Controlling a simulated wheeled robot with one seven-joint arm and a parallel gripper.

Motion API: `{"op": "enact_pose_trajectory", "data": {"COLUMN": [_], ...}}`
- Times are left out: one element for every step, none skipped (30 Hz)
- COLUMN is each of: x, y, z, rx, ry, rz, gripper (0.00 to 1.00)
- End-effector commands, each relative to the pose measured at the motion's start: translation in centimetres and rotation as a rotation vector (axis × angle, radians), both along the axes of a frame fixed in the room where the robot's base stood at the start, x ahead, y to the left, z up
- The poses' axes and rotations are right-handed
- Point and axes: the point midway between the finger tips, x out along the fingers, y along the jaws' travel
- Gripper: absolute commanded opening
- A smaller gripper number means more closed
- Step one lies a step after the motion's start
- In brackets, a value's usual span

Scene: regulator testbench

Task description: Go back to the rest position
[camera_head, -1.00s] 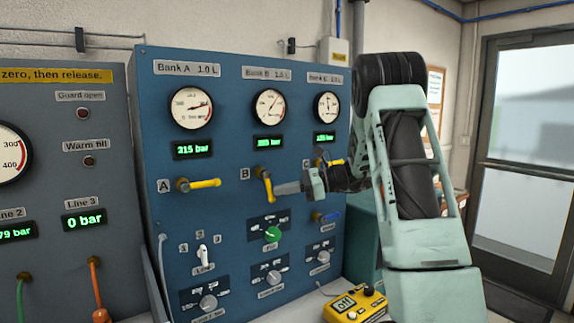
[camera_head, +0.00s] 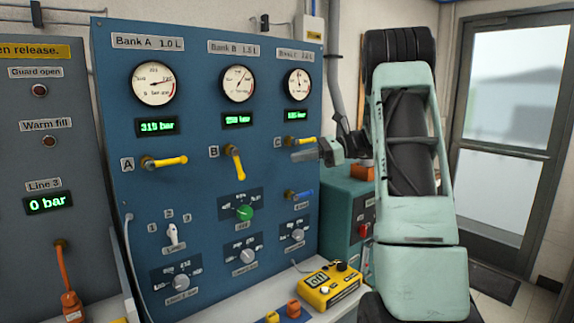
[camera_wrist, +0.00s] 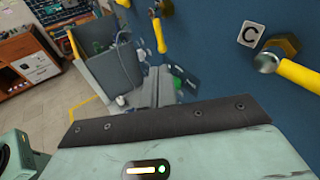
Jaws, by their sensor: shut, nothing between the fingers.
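My gripper (camera_head: 297,156) is shut and empty. In the head view it points left in front of the blue panel (camera_head: 200,195), just below the yellow lever of valve C (camera_head: 300,141). I cannot tell the gap to the panel. The lever of valve B (camera_head: 235,163) hangs down, to the left of my fingertips and apart from them. The lever of valve A (camera_head: 165,162) lies about level. The wrist view shows the valve C lever (camera_wrist: 303,77) at the right edge, beside its "C" label.
A yellow box (camera_head: 330,288) with a small display stands on the pale ledge below the panel. A teal cabinet (camera_head: 345,215) stands right of the panel, partly behind my arm. A glass door (camera_head: 510,130) is at the far right. A grey panel (camera_head: 55,160) adjoins on the left.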

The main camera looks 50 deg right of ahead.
Motion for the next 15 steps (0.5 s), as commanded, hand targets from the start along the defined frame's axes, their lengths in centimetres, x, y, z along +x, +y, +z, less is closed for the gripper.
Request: {"op": "enact_pose_trajectory", "data": {"x": [-0.27, -0.37, -0.46, -0.5, -0.54, -0.55, -0.54, -0.54, -0.54, -0.54, -0.54, -0.53, -0.53, -0.53, -0.52], "y": [-0.23, -0.3, -0.37, -0.4, -0.42, -0.43, -0.43, -0.43, -0.43, -0.43, -0.43, -0.42, -0.42, -0.42, -0.42], "z": [0.02, 0.07, 0.11, 0.15, 0.16, 0.19, 0.2, 0.2, 0.19, 0.2, 0.19, 0.19, 0.19, 0.19, 0.19], "rx": [0.0, 0.0, 0.0, 0.0, 0.0, 0.0, 0.0, 0.0, 0.0, 0.0, 0.0, 0.0, 0.0, 0.0, 0.0], "ry": [0.0, 0.0, 0.0, 0.0, 0.0, 0.0, 0.0, 0.0, 0.0, 0.0, 0.0, 0.0, 0.0, 0.0, 0.0], "rz": [0.0, 0.001, 0.001, 0.002, 0.002, 0.002, 0.002, 0.002, 0.002, 0.002, 0.001, 0.001, 0.001, 0.001, 0.001], "gripper": [0.0, 0.0, 0.0, 0.0, 0.0, 0.0, 0.0, 0.0, 0.0, 0.0, 0.0, 0.0, 0.0, 0.0, 0.0]}}
